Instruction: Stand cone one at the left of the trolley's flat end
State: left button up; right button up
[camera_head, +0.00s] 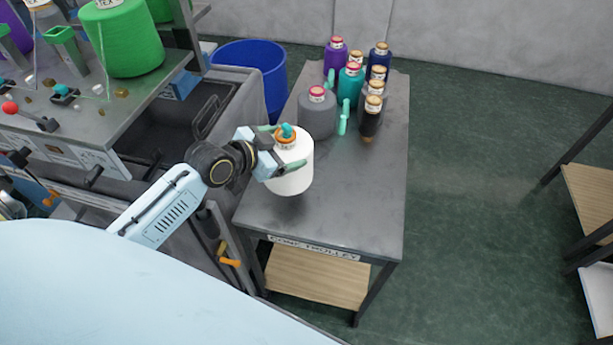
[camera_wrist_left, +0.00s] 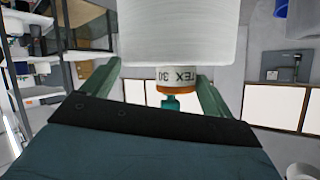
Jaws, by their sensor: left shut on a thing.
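The white yarn cone (camera_head: 290,172), with an orange-and-white top and a teal tip, is upright at the near left part of the cone trolley (camera_head: 345,215). My left gripper (camera_head: 283,151) is shut on the cone near its top, with a green finger on either side. In the left wrist view, the white cone (camera_wrist_left: 180,35) and its label reading "TEX 30" sit between the fingers. I cannot tell whether its base touches the trolley top. My right gripper is not in view.
A grey cone (camera_head: 317,117) and several purple, teal, navy and black cones crowd the trolley's far end. The trolley's near right top is bare. A blue bin (camera_head: 262,62) stands behind left. A knitting machine with a green cone (camera_head: 124,38) is at left.

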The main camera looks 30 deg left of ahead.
pick_arm(q)
notch_tip(320, 180, down, 8)
jog(key=shift+r+b, duration=0.1)
jog(key=shift+b, duration=0.4)
jog(key=o, duration=1.7)
jog(key=shift+d, duration=0.1)
jog(key=shift+o, duration=0.2)
jog(key=shift+s, duration=0.1)
jog(key=v, duration=1.2)
jog(key=shift+p, duration=0.35)
jog(key=shift+f, duration=0.2)
